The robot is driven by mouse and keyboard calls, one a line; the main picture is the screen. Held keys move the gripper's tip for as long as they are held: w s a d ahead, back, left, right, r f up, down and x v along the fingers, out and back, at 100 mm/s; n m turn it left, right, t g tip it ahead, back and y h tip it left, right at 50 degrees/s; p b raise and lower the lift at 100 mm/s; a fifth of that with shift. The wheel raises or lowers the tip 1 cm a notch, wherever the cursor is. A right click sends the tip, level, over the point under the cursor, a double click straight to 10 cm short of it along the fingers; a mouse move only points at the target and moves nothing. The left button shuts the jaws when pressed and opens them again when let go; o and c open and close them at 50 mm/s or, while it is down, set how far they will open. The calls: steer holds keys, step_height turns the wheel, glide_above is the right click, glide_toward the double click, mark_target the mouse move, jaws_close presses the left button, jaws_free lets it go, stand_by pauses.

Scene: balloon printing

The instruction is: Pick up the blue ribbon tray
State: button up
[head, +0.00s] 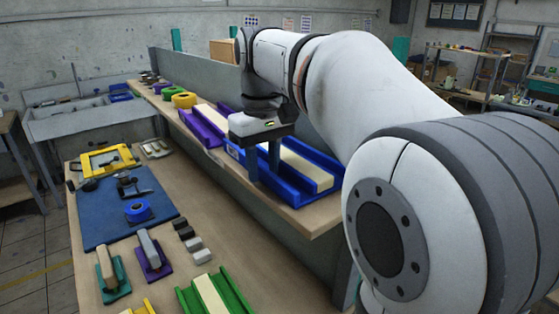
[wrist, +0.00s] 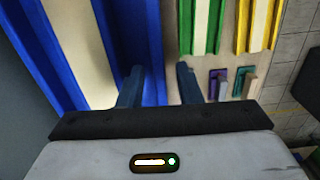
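The blue ribbon tray (head: 290,188) is a long blue channel with a cream strip, lying on the raised wooden shelf. In the wrist view the blue tray (wrist: 152,40) fills the left side. My gripper (head: 263,172) points down at the tray's near side. In the wrist view my gripper (wrist: 159,84) has its two fingers well apart, with a blue side wall of the tray showing between them. The gap beside the right finger looks empty. I cannot tell whether either finger touches the wall.
A purple tray (head: 203,127) lies just behind the blue one on the shelf (head: 312,220). A grey partition (head: 205,75) runs along the shelf's back. The lower bench holds a green tray (head: 232,290), a blue mat (head: 105,215) and small tools.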

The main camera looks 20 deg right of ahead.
jaws_close()
steer(key=shift+r, duration=0.1)
stand_by(0.4)
